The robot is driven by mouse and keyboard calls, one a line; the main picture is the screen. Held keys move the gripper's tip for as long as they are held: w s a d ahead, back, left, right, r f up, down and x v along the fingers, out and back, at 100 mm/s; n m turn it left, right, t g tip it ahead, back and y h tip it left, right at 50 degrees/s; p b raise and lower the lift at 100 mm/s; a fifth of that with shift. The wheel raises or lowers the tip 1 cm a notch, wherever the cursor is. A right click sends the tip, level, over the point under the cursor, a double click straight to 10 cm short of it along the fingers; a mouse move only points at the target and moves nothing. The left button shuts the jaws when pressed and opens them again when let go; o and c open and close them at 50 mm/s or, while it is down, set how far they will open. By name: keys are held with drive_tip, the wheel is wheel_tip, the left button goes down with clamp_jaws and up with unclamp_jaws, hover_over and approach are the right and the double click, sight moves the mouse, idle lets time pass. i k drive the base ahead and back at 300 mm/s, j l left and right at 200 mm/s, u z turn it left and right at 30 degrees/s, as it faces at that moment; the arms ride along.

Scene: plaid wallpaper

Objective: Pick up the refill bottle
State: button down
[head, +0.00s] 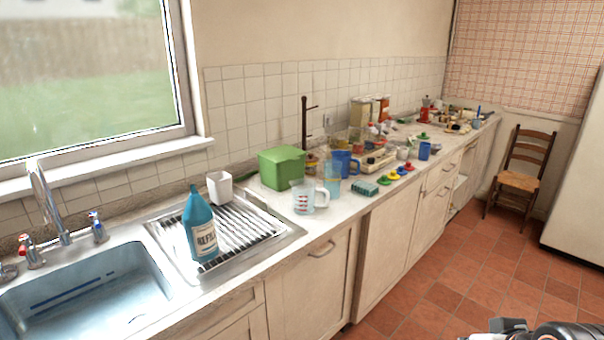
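The refill bottle (201,228) is blue with a pale label that reads "REFILL". It stands upright on the ribbed metal drainboard (165,232), to the right of the sink. Nothing touches its front side. A part of my gripper (535,330) shows at the bottom right corner, cut off by the picture's edge. It is far to the right of the bottle, over the floor, and apart from it. Its fingertips are not clearly visible, so I cannot tell whether it is open or shut.
A white cup (220,188) stands behind the bottle. A measuring jug (304,197) and a green box (281,167) are to its right. The sink (85,290) and tap (45,200) lie left. The tiled floor (450,290) before the cabinets is clear; a chair (520,180) stands at the back.

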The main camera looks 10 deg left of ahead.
sight(198, 217)
drive_tip(key=u, duration=1.4)
